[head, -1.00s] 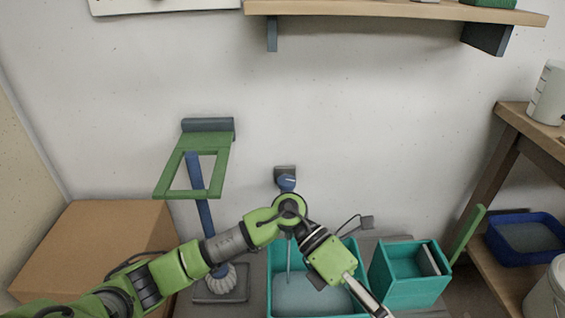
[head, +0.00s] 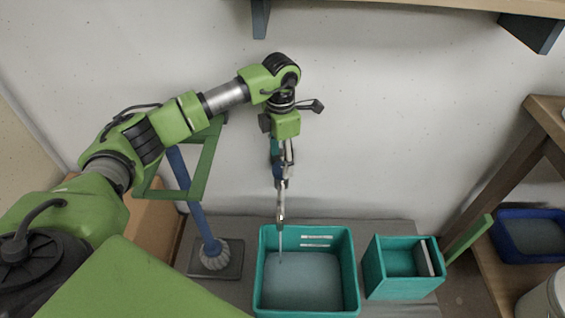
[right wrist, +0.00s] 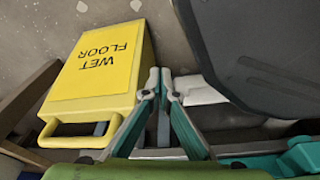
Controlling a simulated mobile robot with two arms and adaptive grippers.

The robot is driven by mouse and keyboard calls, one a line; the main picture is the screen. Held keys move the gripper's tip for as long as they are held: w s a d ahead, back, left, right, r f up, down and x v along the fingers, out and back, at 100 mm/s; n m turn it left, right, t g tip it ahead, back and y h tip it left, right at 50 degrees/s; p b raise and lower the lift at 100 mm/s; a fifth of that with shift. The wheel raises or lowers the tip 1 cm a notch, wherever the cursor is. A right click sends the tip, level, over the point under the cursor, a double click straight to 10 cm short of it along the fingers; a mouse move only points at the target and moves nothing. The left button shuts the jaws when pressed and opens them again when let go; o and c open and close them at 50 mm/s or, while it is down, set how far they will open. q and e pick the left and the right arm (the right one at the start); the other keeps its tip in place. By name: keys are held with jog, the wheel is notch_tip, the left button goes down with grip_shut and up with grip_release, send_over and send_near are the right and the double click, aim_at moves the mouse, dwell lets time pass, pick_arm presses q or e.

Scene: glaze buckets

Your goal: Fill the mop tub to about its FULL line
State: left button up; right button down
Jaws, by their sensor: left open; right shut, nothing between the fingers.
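The teal mop tub (head: 262,285) stands on the grey floor patch in the head view, with grey-blue water (head: 302,285) in it. Pale marks (head: 317,241) show on its inner back wall; I cannot read them. A thin stream (head: 281,245) comes down into the tub. My left gripper (head: 281,190) is open, pointing down at the wall above the tub's back edge. It covers most of the tap, of which bits of blue (head: 283,170) show; contact cannot be told. My right gripper (right wrist: 160,80) is shut and empty in the right wrist view.
A teal wringer box (head: 390,285) stands right of the tub. A mop with a blue handle (head: 200,220) stands to the left, near a cardboard box (head: 152,225). A blue basin (head: 525,255) is on the right shelf. A yellow wet-floor sign (right wrist: 95,75) is near my right gripper.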

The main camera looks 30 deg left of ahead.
aim_at(281, 165)
pick_arm(q)
jog(key=shift+f, duration=1.5)
pick_arm(e)
jog(key=shift+w+r, duration=0.25)
jog(key=shift+w, duration=0.05)
pick_arm(q)
jog(key=shift+w, duration=0.1)
jog(key=c, duration=1.1)
